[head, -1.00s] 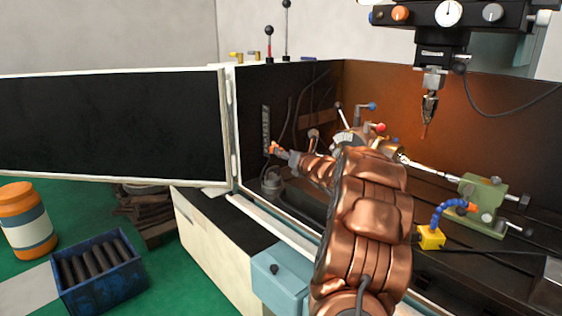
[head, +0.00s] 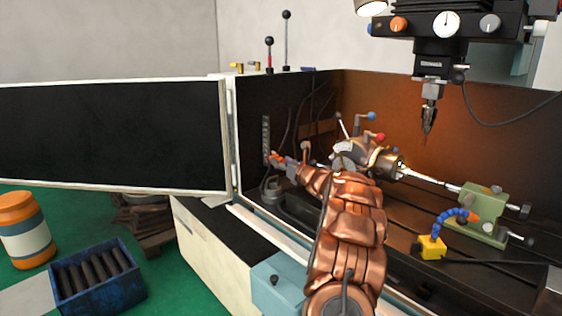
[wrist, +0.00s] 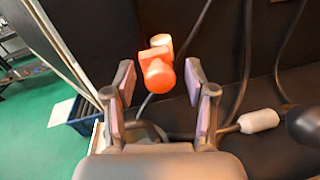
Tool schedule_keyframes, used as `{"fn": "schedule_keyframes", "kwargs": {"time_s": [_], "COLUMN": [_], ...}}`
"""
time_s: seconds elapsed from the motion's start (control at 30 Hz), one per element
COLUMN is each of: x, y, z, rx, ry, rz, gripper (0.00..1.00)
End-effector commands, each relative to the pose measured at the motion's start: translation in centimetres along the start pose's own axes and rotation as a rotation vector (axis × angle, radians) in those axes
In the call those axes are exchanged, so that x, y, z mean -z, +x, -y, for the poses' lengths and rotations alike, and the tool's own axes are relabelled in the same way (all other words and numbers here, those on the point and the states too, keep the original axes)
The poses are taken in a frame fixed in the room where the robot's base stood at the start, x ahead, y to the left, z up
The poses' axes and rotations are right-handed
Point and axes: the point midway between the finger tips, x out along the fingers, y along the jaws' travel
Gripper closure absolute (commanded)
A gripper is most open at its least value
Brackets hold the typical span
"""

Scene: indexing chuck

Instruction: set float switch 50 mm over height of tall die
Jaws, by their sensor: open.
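An orange-red knob-like part with a paler orange piece behind it, which looks like the float switch (wrist: 158,75), shows in the wrist view between and just beyond my fingertips. In the head view it is a small orange spot (head: 275,154) by the dark left inner wall, below a slotted vertical strip (head: 266,135). My gripper (wrist: 159,103) is open, with one pad on each side of the orange part and visible gaps to both. I cannot tell whether the part is fully between the pads in depth. I cannot make out a tall die.
The open cabinet door (head: 110,137) stands left of my arm. The chuck (head: 380,160) with levers and the green tailstock (head: 483,212) lie to the right. Dark cables (wrist: 245,70) hang beside the orange part. A blue crate (head: 96,280) is on the floor.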

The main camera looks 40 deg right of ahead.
Motion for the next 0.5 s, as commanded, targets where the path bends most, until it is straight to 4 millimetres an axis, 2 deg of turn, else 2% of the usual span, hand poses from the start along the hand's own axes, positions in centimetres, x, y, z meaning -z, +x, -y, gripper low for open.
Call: {"fn": "schedule_keyframes", "kwargs": {"time_s": [0.43, 0.5], "x": [-0.09, -0.09], "y": [0.68, 0.67], "z": [-0.05, -0.05], "rx": [0.0, 0.0], "ry": [0.0, 0.0], "rz": [0.001, 0.001], "gripper": [0.45, 0.52]}}
